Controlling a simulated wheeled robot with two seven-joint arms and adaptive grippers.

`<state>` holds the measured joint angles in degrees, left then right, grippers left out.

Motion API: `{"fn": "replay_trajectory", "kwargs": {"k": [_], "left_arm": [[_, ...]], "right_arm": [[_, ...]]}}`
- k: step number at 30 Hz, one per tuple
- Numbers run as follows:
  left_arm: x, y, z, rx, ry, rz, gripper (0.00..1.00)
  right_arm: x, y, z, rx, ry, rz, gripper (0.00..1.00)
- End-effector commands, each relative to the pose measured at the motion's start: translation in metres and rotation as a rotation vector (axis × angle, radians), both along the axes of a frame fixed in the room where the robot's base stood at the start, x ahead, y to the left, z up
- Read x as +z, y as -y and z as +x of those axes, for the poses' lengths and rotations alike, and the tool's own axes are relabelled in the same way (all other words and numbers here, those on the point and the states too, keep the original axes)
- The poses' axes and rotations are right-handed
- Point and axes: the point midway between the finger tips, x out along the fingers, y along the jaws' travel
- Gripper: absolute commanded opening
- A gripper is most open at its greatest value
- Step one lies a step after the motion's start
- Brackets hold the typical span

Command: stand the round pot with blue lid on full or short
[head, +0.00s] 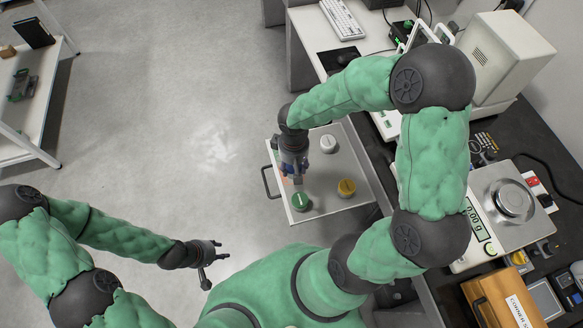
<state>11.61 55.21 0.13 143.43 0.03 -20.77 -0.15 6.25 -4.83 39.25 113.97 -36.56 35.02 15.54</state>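An open drawer (352,200) holds round pots. My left gripper (213,265) is open and empty over the floor, left of the drawer. I cannot make out places marked full or short.
A balance (510,203) with a round pan stands on the dark bench at right. A wooden box (495,300) is in front of it. A keyboard (342,18) lies on the white desk. A white shelf (30,100) stands far left. The floor between is clear.

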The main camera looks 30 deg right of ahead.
Motion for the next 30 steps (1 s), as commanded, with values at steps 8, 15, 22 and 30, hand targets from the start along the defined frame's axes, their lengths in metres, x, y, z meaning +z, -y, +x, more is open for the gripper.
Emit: {"fn": "replay_trajectory", "kwargs": {"k": [8, 15, 22, 30], "left_arm": [[-0.017, 0.0, 0.0, 0.0, 0.0, 0.0, 0.4], [-0.022, 0.0, 0.0, 0.0, 0.0, 0.0, 0.4], [-0.041, 0.0, 0.0, 0.0, 0.0, 0.0, 0.4], [-0.039, 0.0, 0.0, 0.0, 0.0, 0.0, 0.4]], "right_arm": [[-0.037, 0.01, 0.026, 0.0, -0.001, 0.001, 0.09], [-0.049, 0.013, 0.035, 0.0, -0.002, 0.0, 0.09], [-0.079, 0.014, 0.036, 0.0, -0.002, 0.001, 0.09], [-0.078, 0.014, 0.036, 0.0, 0.0, 0.0, 0.09]]}}
